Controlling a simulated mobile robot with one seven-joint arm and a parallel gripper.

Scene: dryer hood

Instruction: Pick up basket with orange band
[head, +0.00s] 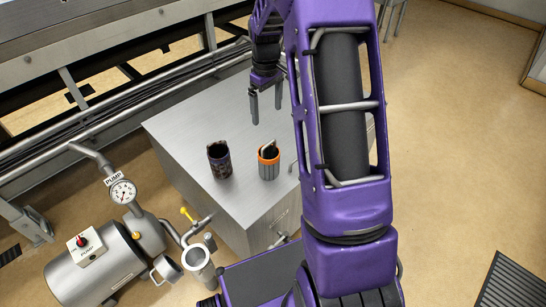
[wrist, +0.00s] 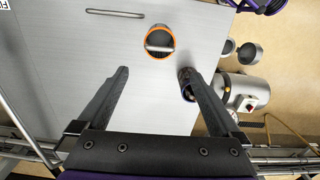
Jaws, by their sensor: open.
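The basket with the orange band (head: 268,169) stands upright on the grey metal cabinet top (head: 185,130), near its front edge. It has grey ribbed sides, an orange rim band and a light handle across the top. In the wrist view the basket (wrist: 159,41) shows from above, beyond my fingertips and centred slightly right between them. My gripper (head: 266,106) is above the cabinet top, behind the basket in the head view, with fingers apart and nothing between them. In the wrist view my gripper (wrist: 158,72) shows both open fingers.
A dark patterned cup-like container (head: 219,160) stands left of the basket; in the wrist view the container (wrist: 187,90) is partly behind the right finger. A pump (head: 95,265) with a gauge stands on the floor beside the cabinet. Pipes run along the back left. The cabinet top is otherwise clear.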

